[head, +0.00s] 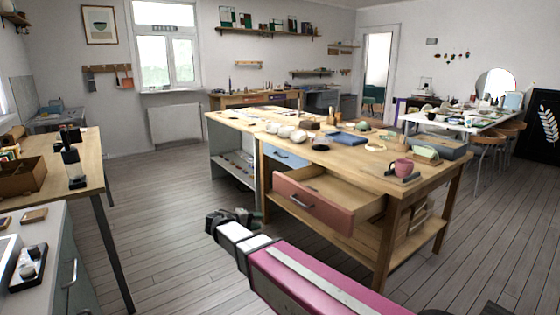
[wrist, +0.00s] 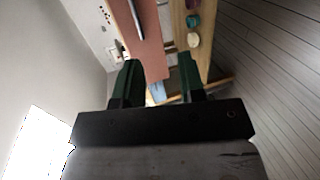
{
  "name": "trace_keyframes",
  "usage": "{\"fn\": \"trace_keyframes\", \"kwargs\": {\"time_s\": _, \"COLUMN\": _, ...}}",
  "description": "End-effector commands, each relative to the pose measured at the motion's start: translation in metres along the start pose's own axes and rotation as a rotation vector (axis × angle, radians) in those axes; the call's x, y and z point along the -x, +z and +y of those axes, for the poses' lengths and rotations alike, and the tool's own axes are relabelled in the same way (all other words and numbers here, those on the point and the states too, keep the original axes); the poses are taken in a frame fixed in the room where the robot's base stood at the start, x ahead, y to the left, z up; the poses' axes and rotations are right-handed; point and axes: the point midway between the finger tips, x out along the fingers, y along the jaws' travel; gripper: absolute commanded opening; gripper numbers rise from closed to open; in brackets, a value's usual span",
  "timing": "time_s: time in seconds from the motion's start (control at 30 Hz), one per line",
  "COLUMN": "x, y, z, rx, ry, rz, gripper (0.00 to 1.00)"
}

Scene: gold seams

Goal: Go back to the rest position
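My gripper (wrist: 157,72) shows in the wrist view with its two dark green fingers apart and nothing held between them. In the head view my gripper (head: 232,217) is at the end of my pink arm, low in the middle. It appears in front of and to the left of the workbench's open drawer (head: 313,203). The salmon-coloured drawer front (wrist: 146,45), with its dark bar handle, also shows beyond the fingers in the wrist view. The drawer is pulled out and looks mostly empty. My fingers appear clear of the handle.
The wooden workbench (head: 440,170) carries bowls, a blue book (head: 348,138) and a pink mug (head: 403,167). A wooden side table (head: 88,160) and a grey cabinet (head: 60,240) stand at left. The plank floor (head: 165,225) between them is clear.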

Motion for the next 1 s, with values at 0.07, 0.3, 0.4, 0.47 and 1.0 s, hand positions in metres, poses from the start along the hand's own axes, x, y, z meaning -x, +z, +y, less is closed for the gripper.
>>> {"fn": "trace_keyframes", "kwargs": {"time_s": 0.07, "x": -0.011, "y": 0.008, "z": -0.003, "rx": 0.001, "ry": -0.029, "rz": -0.014, "gripper": 0.37}}
{"fn": "trace_keyframes", "kwargs": {"time_s": 0.3, "x": -0.051, "y": 0.039, "z": -0.017, "rx": 0.002, "ry": -0.162, "rz": -0.071, "gripper": 0.37}}
{"fn": "trace_keyframes", "kwargs": {"time_s": 0.4, "x": -0.072, "y": 0.057, "z": -0.025, "rx": -0.005, "ry": -0.239, "rz": -0.103, "gripper": 0.37}}
{"fn": "trace_keyframes", "kwargs": {"time_s": 0.47, "x": -0.087, "y": 0.072, "z": -0.031, "rx": -0.012, "ry": -0.297, "rz": -0.127, "gripper": 0.37}}
{"fn": "trace_keyframes", "kwargs": {"time_s": 1.0, "x": -0.178, "y": 0.224, "z": -0.088, "rx": -0.272, "ry": -0.961, "rz": -0.323, "gripper": 0.37}}
